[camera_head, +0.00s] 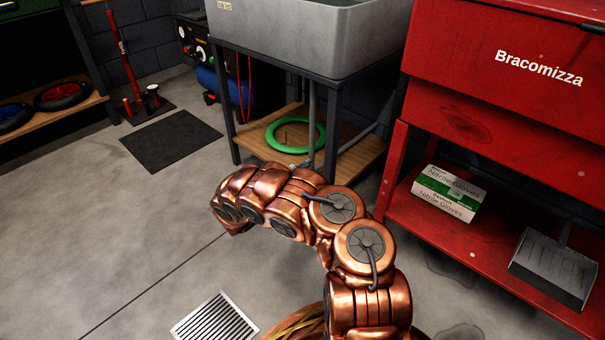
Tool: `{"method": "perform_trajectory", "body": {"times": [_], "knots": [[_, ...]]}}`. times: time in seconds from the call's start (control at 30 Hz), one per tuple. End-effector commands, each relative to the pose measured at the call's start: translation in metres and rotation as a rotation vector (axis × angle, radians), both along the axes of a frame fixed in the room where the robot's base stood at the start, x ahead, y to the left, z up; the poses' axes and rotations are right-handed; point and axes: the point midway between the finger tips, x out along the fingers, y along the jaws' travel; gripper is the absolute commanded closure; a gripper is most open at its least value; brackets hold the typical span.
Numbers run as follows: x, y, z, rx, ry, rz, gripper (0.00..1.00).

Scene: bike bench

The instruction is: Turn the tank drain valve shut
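The grey tank (305,38) stands on a dark metal frame at the top middle. A grey drain pipe (312,115) comes down below it. Near the pipe's lower end, just behind my copper arm, a small greyish part shows; I cannot tell whether it is the valve. No valve handle can be made out, so its position cannot be told. My arm reaches up from the bottom right and bends left in front of the tank's lower shelf. My gripper cannot be made out; the arm's far end curls downward at the left, and its fingers do not show.
A green ring (270,139) lies on the wooden shelf (353,160) under the tank. A red cabinet (450,110) stands close on the right, with a glove box (447,193) and a dustpan (553,267) on its lower shelf. A floor grate (215,320) is in front.

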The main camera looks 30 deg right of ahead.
Motion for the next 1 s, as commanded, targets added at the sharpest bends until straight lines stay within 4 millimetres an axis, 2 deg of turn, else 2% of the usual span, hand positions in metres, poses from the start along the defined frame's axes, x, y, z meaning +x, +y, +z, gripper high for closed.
{"method": "perform_trajectory", "body": {"times": [0.23, 0.37, 0.47, 0.8, 1.0], "knots": [[0.0, 0.001, 0.0, 0.0, 0.0, 0.001, 0.62], [0.0, 0.008, 0.0, -0.001, 0.0, 0.004, 0.62], [-0.003, 0.02, 0.0, -0.001, 0.0, 0.006, 0.62], [-0.018, 0.082, 0.001, -0.003, -0.001, 0.004, 0.62], [-0.024, 0.107, 0.0, -0.001, 0.0, 0.002, 0.62]]}}
